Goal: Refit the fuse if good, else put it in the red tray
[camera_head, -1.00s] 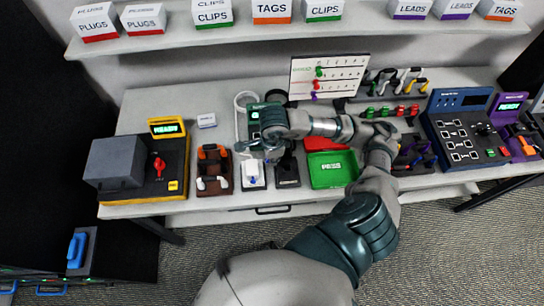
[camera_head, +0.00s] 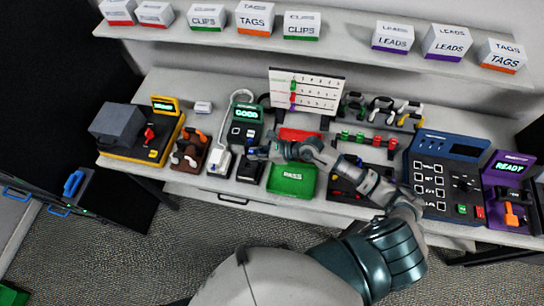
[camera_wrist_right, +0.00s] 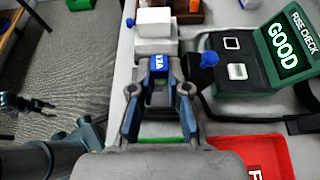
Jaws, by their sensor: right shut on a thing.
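My right gripper (camera_head: 256,153) is low over the bench's front part, beside the fuse checker (camera_head: 243,125). In the right wrist view its fingers (camera_wrist_right: 160,88) are shut on a small blue fuse (camera_wrist_right: 159,64) with white lettering. A white block (camera_wrist_right: 154,45) lies just beyond the fuse; I cannot tell whether they touch. The green-faced checker also shows in the wrist view (camera_wrist_right: 245,75), reading GOOD, its slots showing no fuse. The red tray (camera_head: 299,134) is behind the green PASS tray (camera_head: 292,180); its rim shows in the wrist view (camera_wrist_right: 243,140). A dark claw, seemingly my left gripper (camera_wrist_right: 14,104), is at the left edge.
A yellow-trimmed machine (camera_head: 140,135) and a brown rack (camera_head: 190,150) stand on the left. A white board (camera_head: 306,92) stands at the back. A blue console (camera_head: 445,175) and a purple device (camera_head: 508,190) stand on the right. A shelf of boxes (camera_head: 340,40) runs above.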

